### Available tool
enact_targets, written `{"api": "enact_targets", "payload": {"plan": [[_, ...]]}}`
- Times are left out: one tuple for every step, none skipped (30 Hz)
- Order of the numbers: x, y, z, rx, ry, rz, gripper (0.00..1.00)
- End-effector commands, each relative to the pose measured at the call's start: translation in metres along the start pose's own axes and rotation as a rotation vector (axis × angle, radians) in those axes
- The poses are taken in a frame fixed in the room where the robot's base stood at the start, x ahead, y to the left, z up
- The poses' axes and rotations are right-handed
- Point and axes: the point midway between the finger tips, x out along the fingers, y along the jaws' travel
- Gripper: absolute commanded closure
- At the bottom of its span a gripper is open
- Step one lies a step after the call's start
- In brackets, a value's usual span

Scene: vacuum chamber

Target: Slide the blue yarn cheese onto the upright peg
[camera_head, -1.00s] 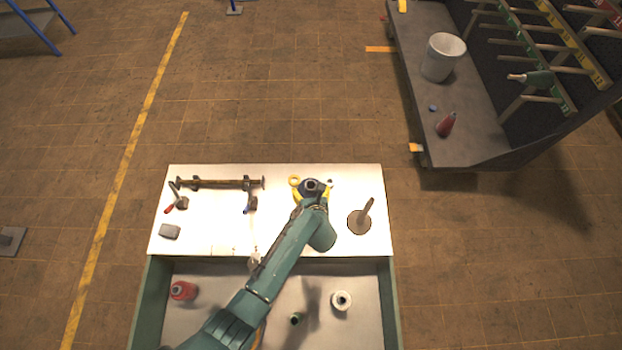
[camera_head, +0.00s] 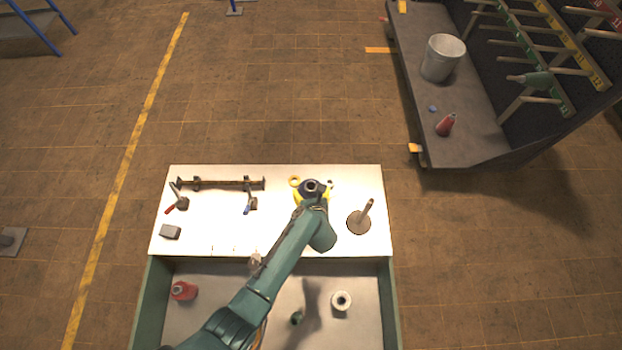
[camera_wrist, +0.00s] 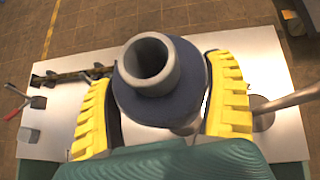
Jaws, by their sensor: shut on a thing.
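The blue yarn cheese (camera_wrist: 130,102) shows in the wrist view as a dark blue ring around a grey tube. My gripper (camera_wrist: 165,98) is shut on it, with one yellow finger pad on each side. In the head view my gripper (camera_head: 312,192) is over the back of the white table, mostly hidden by my own arm. The upright peg (camera_head: 366,210) rises from a round brown base on the table, to the right of my gripper. The peg also shows at the right edge of the wrist view (camera_wrist: 290,100). The cheese and the peg are apart.
A rail with clamps (camera_head: 220,184) and a grey block (camera_head: 170,231) are on the table's left. A rack cart (camera_head: 465,120) stands at the back right.

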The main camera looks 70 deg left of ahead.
Motion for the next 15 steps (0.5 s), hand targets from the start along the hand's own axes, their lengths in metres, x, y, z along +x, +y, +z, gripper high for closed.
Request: {"api": "enact_targets", "payload": {"plan": [[-0.0001,-0.0006,0.0016,-0.001,-0.002,-0.001,0.54],[-0.0001,-0.0006,0.0015,-0.001,-0.002,-0.001,0.54],[-0.0002,-0.0006,0.0016,-0.001,-0.002,-0.001,0.54],[-0.0003,-0.0005,0.0017,-0.001,-0.002,-0.001,0.54],[-0.0005,-0.0005,0.0020,-0.001,-0.002,-0.001,0.54],[-0.0007,-0.0006,0.0025,0.000,-0.003,-0.001,0.54],[-0.0009,-0.0005,0.0027,0.000,-0.003,-0.001,0.54],[-0.0010,-0.0005,0.0028,0.000,-0.003,-0.001,0.54],[-0.0009,-0.0003,0.0026,0.000,-0.002,0.000,0.54],[-0.0008,-0.0003,0.0024,0.000,-0.002,0.000,0.54],[-0.0006,-0.0003,0.0020,0.000,-0.002,0.000,0.54],[0.0000,-0.0003,0.0013,-0.001,-0.002,0.000,0.54],[0.0006,-0.0002,0.0006,-0.001,-0.002,0.000,0.54],[0.0011,-0.0002,-0.0002,-0.001,-0.002,0.000,0.54],[0.0020,-0.0002,-0.0015,-0.001,-0.002,0.000,0.54]]}}
